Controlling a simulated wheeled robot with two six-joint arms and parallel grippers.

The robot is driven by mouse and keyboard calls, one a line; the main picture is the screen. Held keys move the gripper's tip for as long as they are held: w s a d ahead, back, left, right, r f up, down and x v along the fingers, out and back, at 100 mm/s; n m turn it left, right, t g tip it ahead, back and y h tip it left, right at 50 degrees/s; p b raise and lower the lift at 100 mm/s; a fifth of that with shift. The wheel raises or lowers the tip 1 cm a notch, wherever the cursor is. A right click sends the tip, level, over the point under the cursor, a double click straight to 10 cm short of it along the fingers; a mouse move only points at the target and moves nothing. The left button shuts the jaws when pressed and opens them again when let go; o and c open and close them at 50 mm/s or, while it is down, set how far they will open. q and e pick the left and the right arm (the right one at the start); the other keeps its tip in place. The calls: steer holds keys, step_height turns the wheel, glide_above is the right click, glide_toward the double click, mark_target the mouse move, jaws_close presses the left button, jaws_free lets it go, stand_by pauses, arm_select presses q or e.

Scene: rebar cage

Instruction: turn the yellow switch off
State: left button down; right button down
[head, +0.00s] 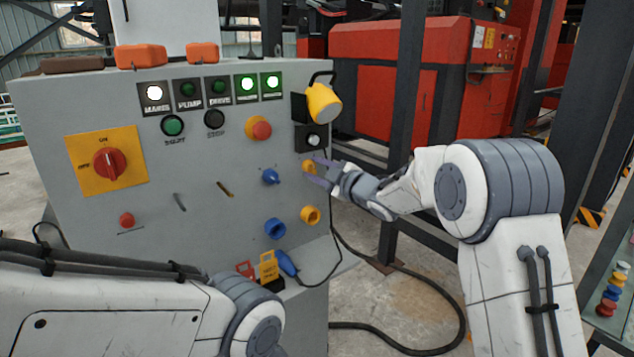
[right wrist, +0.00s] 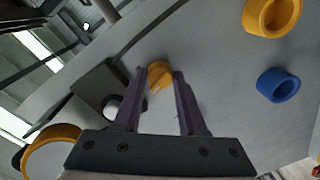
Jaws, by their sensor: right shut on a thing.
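The yellow switch (head: 308,166) is a small knob near the right edge of the grey control panel (head: 215,130). My right gripper (head: 317,172) reaches it from the right and is shut on it, partly covering it in the head view. In the right wrist view the yellow switch (right wrist: 159,76) sits between the two dark fingertips of my right gripper (right wrist: 160,80). The switch's exact angle is hard to read. My left arm shows at the lower left of the head view, but its gripper is not seen.
A blue switch (head: 270,177) is left of the yellow one. A yellow ring socket (head: 310,215) and a blue one (head: 275,228) sit below. A yellow lamp-like part (head: 323,103) and a black knob unit (head: 314,140) are above. A dark post (head: 402,110) stands behind my right arm.

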steer(key=n+b, duration=0.3)
steer(key=shift+f, duration=0.1)
steer(key=shift+n+b, duration=0.8)
steer(key=shift+n, duration=0.2)
steer(key=shift+c, duration=2.4)
jaws_free()
steer(key=shift+a, duration=0.1)
steer(key=v, duration=1)
steer(key=shift+s, duration=0.25)
